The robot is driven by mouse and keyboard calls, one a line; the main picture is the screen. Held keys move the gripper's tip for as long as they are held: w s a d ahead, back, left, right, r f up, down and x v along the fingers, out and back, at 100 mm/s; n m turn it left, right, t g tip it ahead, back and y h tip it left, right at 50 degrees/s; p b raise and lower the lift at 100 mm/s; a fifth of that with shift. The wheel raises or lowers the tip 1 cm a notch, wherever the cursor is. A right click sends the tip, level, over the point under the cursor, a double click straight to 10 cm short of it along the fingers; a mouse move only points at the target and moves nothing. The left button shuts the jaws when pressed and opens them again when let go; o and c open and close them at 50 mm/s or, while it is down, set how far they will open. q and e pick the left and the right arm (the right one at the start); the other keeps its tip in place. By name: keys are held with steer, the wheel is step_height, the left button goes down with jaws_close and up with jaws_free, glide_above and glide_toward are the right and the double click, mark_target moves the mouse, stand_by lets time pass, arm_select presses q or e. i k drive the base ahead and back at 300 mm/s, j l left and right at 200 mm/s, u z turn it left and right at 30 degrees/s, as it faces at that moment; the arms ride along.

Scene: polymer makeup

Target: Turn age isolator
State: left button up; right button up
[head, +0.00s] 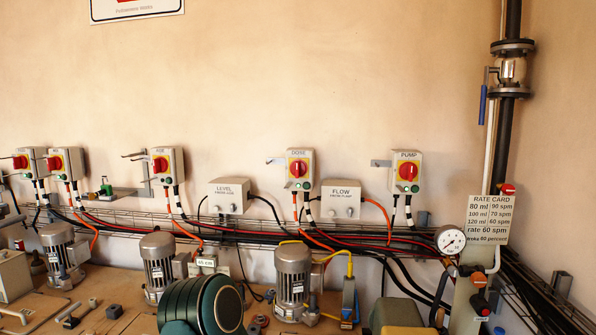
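The age isolator (167,165) is a pale box on the wall, third from the left in the row. It has a red rotary knob on a yellow plate, and its small top label appears to read AGE. The knob's exact angle is hard to tell at this size. A small green button shows below the knob. A grey bracket or bar sticks out at its left side, and cables run down from its underside. Neither of my grippers is in view, and nothing is touching the isolator.
Similar isolators are at the far left (65,163), at DOSE (300,168) and at PUMP (406,172). LEVEL (229,195) and FLOW (341,197) boxes hang between. Motors (158,262) stand on the bench below the cable tray. A gauge (450,240) and rate card (488,219) are right.

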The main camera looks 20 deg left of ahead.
mark_target(159, 165)
steer(key=u, duration=1.65)
steer(key=z, duration=0.6)
steer(key=j+z, duration=0.2)
steer(key=z, duration=0.2)
steer(key=j+z, duration=0.25)
steer(key=z, duration=0.15)
steer(key=j+z, duration=0.25)
steer(key=z, duration=0.15)
steer(key=k+j+z, duration=0.2)
steer(key=j+z, duration=0.15)
steer(key=j, duration=0.25)
steer(key=k+j+z, duration=0.2)
steer(key=k+j, duration=0.15)
steer(key=j, duration=0.2)
steer(key=k+j+z, duration=0.1)
steer(key=j, duration=0.25)
steer(key=k+j, duration=0.15)
steer(key=j, duration=0.15)
steer(key=z, duration=0.05)
